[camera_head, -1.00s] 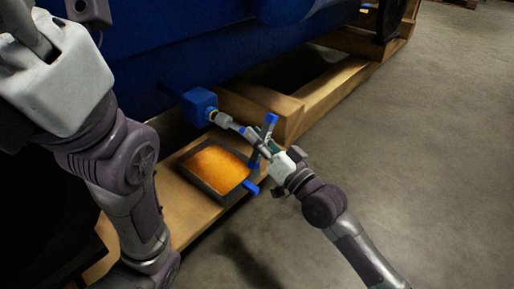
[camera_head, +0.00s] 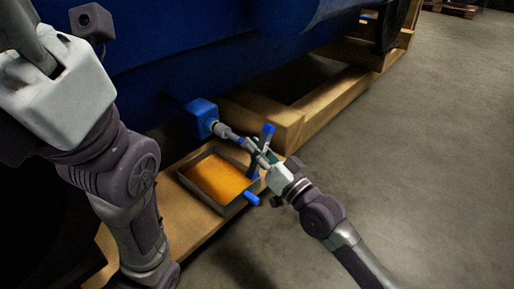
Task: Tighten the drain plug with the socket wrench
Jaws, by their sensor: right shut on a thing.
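The socket wrench (camera_head: 228,133) is a grey shaft with blue parts. It runs from the blue block (camera_head: 201,116) on the engine's lower side down to my right gripper. My right gripper (camera_head: 262,160) comes from the lower right and is shut on the wrench's near end. A blue-ended bar (camera_head: 267,132) stands across the wrench beside the fingers.
A shallow metal pan (camera_head: 232,211) with orange-brown liquid lies below the wrench, with a blue handle (camera_head: 252,198) at its right edge. The blue engine (camera_head: 180,45) rests on a wooden frame (camera_head: 275,122). Bare concrete floor (camera_head: 430,150) is free at the right.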

